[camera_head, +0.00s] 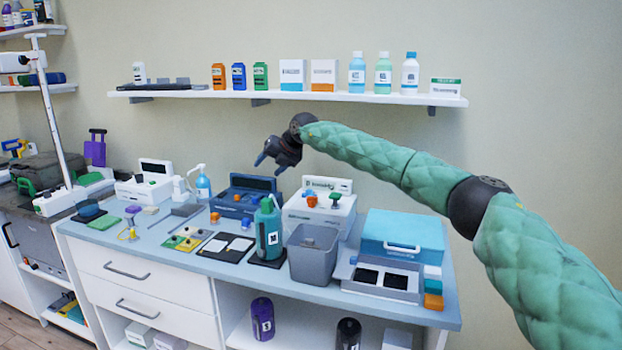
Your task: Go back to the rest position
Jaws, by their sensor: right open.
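My right arm, in a quilted green sleeve, reaches in from the right edge across the counter. My right gripper (268,160) is dark, open and holds nothing that I can see. It appears above the back of the counter, in front of the wall and below the shelf. In the picture it is just above the open dark blue case (232,203). It looks clear of the things on the counter. My left gripper is not in view.
The counter (150,245) is crowded: a green bottle (268,232), a grey bin (313,256), a teal box (402,236) and a white box (330,212). A white wall shelf (290,95) with bottles and boxes runs above the arm. Free air lies between shelf and counter.

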